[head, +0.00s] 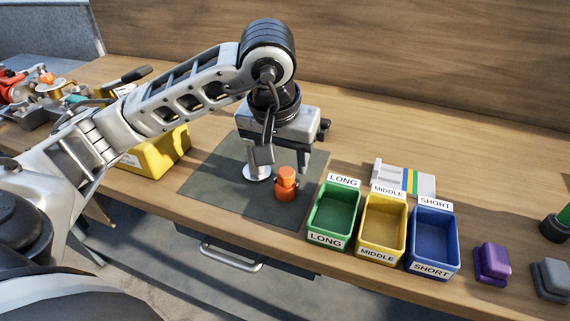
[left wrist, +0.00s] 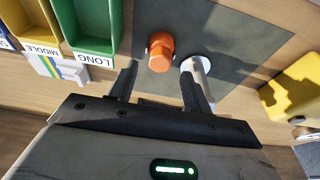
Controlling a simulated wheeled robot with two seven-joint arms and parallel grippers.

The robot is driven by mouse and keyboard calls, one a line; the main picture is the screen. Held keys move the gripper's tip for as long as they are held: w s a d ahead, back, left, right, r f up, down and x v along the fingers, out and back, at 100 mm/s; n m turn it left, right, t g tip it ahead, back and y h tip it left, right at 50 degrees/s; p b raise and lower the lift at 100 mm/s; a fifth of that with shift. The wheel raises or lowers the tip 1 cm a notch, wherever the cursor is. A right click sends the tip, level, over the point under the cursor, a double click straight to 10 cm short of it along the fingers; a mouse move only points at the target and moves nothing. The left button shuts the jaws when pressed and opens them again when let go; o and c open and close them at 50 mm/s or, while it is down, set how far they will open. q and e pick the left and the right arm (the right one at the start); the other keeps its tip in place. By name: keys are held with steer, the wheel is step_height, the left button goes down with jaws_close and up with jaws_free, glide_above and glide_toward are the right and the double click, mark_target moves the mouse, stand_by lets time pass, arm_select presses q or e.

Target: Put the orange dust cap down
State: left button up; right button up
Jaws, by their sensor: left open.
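The orange dust cap (head: 287,188) stands upright on the dark grey mat (head: 222,170), near the mat's right side. It also shows in the left wrist view (left wrist: 160,55). My left gripper (head: 284,160) points down over the mat, open. In the left wrist view its two fingertips (left wrist: 158,70) are apart, with the cap lined up between them and no finger seen pressing on it. A pale post on a round white base (head: 257,173) stands just left of the cap. It also shows close to one finger in the left wrist view (left wrist: 203,65). My right gripper is not in view.
Green (head: 309,226), yellow (head: 360,246) and blue (head: 409,262) bins labelled LONG, MIDDLE and SHORT stand right of the mat. A striped block (head: 425,184) lies behind them. A yellow box (head: 158,157) is at left. Purple (head: 492,262) and grey blocks sit far right. The mat's front left is clear.

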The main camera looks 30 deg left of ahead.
arm_select(q)
steer(key=p+v, duration=0.1)
steer(key=v, duration=0.7)
steer(key=shift+r+p, duration=0.25)
steer(key=shift+p, duration=0.05)
steer(key=shift+s, duration=0.1)
